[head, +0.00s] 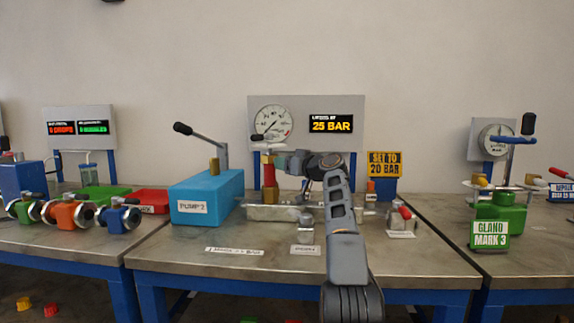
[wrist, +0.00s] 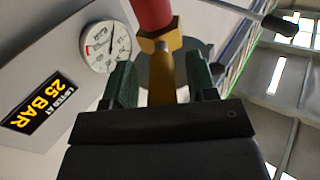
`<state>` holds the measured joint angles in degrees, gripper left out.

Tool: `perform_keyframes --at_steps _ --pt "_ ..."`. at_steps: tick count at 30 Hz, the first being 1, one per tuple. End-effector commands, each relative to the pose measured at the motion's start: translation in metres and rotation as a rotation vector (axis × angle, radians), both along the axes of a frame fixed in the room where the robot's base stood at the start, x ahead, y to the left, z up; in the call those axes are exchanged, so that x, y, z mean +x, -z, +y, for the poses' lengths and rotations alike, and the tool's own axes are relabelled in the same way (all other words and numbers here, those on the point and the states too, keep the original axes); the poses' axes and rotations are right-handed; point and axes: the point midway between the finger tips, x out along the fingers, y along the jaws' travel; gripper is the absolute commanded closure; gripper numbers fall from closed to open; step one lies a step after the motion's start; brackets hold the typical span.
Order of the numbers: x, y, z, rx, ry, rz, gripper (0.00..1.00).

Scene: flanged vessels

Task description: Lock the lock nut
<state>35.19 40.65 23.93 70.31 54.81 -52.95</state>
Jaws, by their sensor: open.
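A red upright valve body (head: 269,176) stands on the middle bench, with brass parts at its top and foot. In the wrist view the red body (wrist: 151,12) ends in a brass hex nut (wrist: 159,38), which looks like the lock nut. A narrower brass piece (wrist: 161,85) continues from it between my two dark green fingers. My gripper (wrist: 160,65) is open around that brass piece, with a gap seen on both sides; I cannot tell whether a finger touches. In the head view my gripper (head: 285,161) is at the valve's top, partly hidden by my arm.
A blue pump box (head: 206,198) with a long lever (head: 203,135) stands left. Behind are a round gauge (head: 273,122), a "25 BAR" display (head: 331,124) and a yellow "SET TO 20 BAR" sign (head: 385,164). A green gland unit (head: 497,213) is right. The bench front is mostly clear.

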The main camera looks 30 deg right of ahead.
Motion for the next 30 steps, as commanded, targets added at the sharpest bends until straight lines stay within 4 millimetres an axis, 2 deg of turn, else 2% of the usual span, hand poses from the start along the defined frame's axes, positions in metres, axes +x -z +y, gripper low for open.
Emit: perform_keyframes --at_steps 5,19,24,30 --pt "-0.017 0.003 -0.006 0.000 0.005 -0.003 0.48" --pt "-0.105 0.002 -0.029 -0.001 0.004 -0.001 0.48" --pt "-0.124 0.001 -0.034 0.000 0.002 0.001 0.48" --pt "-0.133 0.000 -0.036 0.000 0.002 0.000 0.48"
